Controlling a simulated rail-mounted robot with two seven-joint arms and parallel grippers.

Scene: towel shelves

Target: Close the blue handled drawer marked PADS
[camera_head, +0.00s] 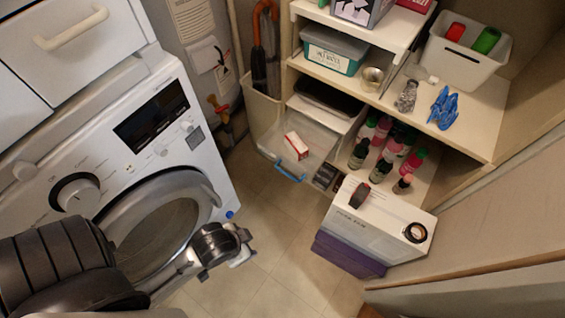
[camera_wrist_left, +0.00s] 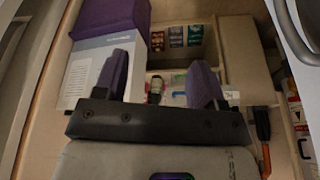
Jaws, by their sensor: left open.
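The drawer with the blue handle (camera_head: 291,172) stands pulled out of the shelf unit in the head view. It is a pale, see-through drawer (camera_head: 318,137) with a red and white box (camera_head: 297,145) inside. I cannot read a PADS mark on it. My left gripper (camera_head: 247,245) is in front of the washing machine, below and left of the handle and apart from it. In the left wrist view its purple fingers (camera_wrist_left: 161,85) are spread, with nothing seen held between them. I cannot clearly make out the blue handle there. My right gripper is not in view.
The washing machine (camera_head: 190,95) with its round door is on the left. A white and purple carton (camera_head: 370,225) stands right of the drawer. Several bottles (camera_head: 385,145) stand on the low shelf. A bin (camera_head: 262,105) is left of the drawer. Tiled floor (camera_head: 270,220) before the drawer is clear.

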